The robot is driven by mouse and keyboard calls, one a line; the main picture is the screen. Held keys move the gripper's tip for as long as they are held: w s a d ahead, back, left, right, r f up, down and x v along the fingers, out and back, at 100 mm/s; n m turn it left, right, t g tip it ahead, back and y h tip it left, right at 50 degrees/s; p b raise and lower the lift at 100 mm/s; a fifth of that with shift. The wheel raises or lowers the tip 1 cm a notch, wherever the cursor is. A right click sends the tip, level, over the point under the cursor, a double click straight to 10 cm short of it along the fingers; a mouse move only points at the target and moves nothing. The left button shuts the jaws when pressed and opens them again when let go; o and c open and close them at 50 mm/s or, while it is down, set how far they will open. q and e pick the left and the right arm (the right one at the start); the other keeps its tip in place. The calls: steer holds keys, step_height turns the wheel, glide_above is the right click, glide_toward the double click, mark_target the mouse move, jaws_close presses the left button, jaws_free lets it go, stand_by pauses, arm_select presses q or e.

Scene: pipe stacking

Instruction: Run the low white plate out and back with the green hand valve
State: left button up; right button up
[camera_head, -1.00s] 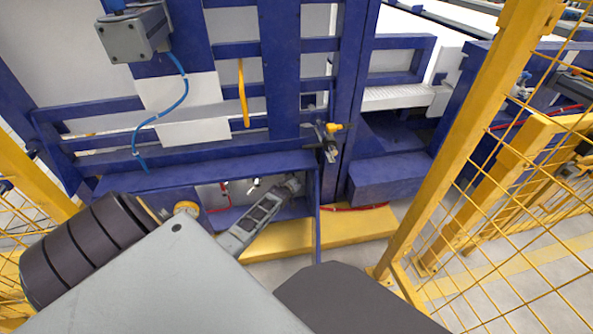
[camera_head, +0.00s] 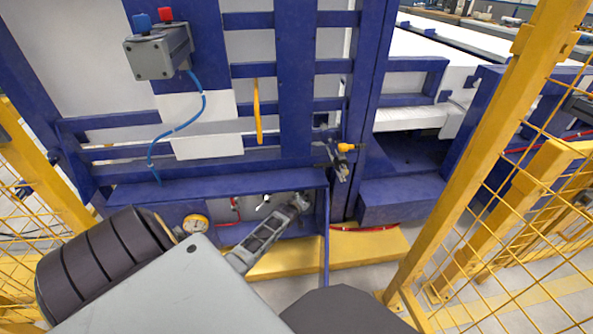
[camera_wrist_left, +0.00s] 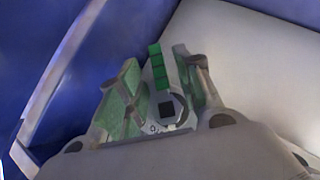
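The lower white plate (camera_head: 208,147) lies across the blue frame, below another white plate (camera_head: 195,106). I cannot make out a green hand valve in the head view. Small fittings with a red part (camera_head: 235,206) and a pale lever (camera_head: 263,203) sit in the low recess. My left gripper (camera_head: 301,203) reaches into that recess, just right of the pale lever. In the left wrist view its fingers (camera_wrist_left: 158,85) are apart, with green on their inner sides. My right gripper is out of view.
A grey box with blue and red buttons (camera_head: 160,52) is above left. A gauge (camera_head: 195,223) sits low left in the recess. A yellow-handled fitting (camera_head: 345,148) juts out at the frame's post. A yellow mesh fence (camera_head: 478,150) stands at right.

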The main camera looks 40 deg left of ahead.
arm_select(q)
steer(key=v, duration=1)
steer(key=shift+s, duration=0.35)
steer(key=shift+r, duration=0.15)
steer(key=shift+d, duration=0.1)
stand_by(1.4)
